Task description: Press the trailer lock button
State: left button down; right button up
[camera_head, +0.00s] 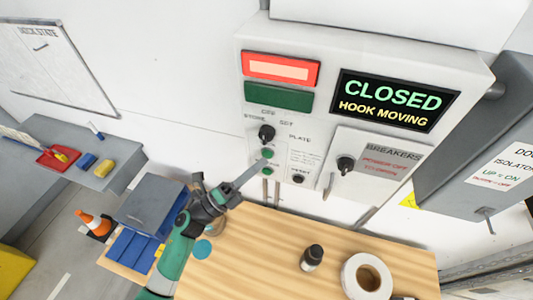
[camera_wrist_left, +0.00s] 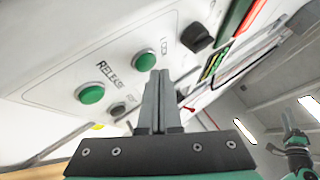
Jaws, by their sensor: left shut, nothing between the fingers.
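The control box (camera_head: 228,125) hangs on the wall. Its two small green buttons sit one above the other: the upper one (camera_head: 267,153) is labelled LOCK in the left wrist view (camera_wrist_left: 145,60), the lower one (camera_head: 267,171) RELEASE (camera_wrist_left: 91,94). My left gripper (camera_head: 260,163) is shut and empty, its fingertips pointing at the panel. In the left wrist view its tips (camera_wrist_left: 159,74) are at the edge of the lock button and partly cover it. I cannot tell whether they touch it.
The box's screen (camera_head: 394,100) reads CLOSED, HOOK MOVING. A red lamp (camera_head: 280,69) is lit above a dark green one (camera_head: 278,96). Black knobs (camera_head: 266,132) and a breaker cover (camera_head: 374,168) are near. Below, a wooden bench (camera_head: 265,255) holds a tape roll (camera_head: 367,278) and a dark bottle (camera_head: 311,257).

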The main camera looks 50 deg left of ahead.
pick_arm(q)
jog(key=shift+s+d, duration=0.1)
jog(key=shift+s, duration=0.15)
jog(key=shift+s+d+p, duration=0.15)
jog(key=shift+s+d, duration=0.25)
jog(key=shift+s, duration=0.35)
jog(key=shift+s+d+p, duration=0.2)
jog(key=shift+s+d, duration=0.25)
jog(key=shift+s, duration=0.25)
jog(key=shift+s+d+p, duration=0.15)
jog(key=shift+s+d, duration=0.25)
jog(key=shift+s, duration=0.35)
